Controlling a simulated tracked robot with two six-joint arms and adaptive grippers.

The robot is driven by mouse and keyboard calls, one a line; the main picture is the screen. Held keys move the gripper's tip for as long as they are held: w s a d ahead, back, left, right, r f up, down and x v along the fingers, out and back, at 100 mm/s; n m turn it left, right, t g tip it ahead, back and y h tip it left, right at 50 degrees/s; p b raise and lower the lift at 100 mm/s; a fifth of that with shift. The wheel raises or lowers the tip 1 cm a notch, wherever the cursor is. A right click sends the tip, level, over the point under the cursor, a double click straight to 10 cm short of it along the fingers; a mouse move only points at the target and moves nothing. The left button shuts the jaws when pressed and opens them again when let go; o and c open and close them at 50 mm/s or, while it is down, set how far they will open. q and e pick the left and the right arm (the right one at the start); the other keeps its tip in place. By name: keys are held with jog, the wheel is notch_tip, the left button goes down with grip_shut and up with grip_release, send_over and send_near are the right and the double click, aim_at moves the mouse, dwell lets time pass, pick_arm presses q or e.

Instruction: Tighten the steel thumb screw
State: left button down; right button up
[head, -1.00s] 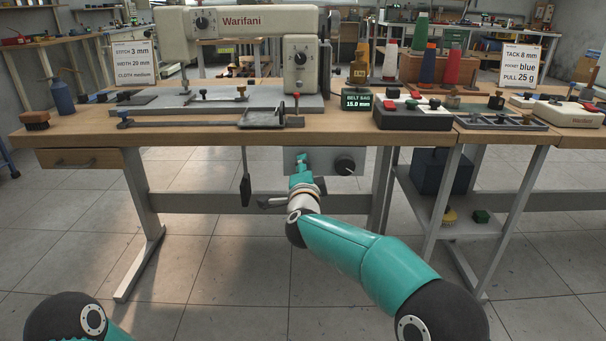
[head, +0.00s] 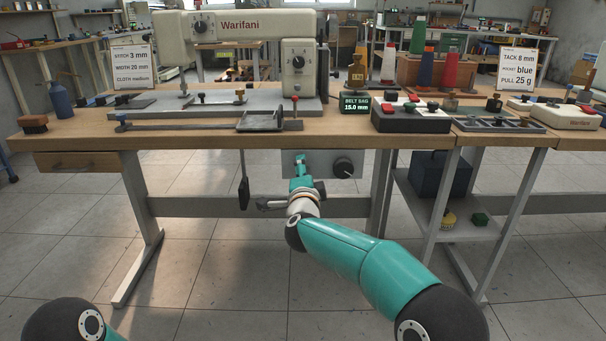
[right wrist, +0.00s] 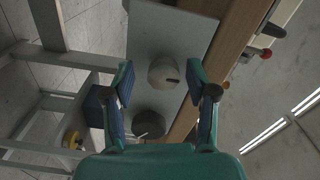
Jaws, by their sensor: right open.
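I cannot pick out the steel thumb screw for certain. My right gripper (head: 302,162) is under the table front, at a grey panel (head: 322,158) with a black knob (head: 343,167). In the right wrist view my right gripper (right wrist: 162,84) is open, and a pale round knob (right wrist: 163,71) with a dark slot shows between its fingers. The black knob also shows there (right wrist: 148,123), nearer the palm. Contact with the pale knob cannot be told. My left gripper is out of view.
The wooden table edge (head: 220,140) runs above my right gripper. A dark pedal-like bar (head: 243,192) hangs left of it, and a table leg (head: 380,190) stands to its right. A side shelf (head: 455,222) is farther right. The floor in front is clear.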

jog(key=shift+s, duration=0.1)
jog(key=s, duration=1.1)
jog(key=shift+s, duration=0.4)
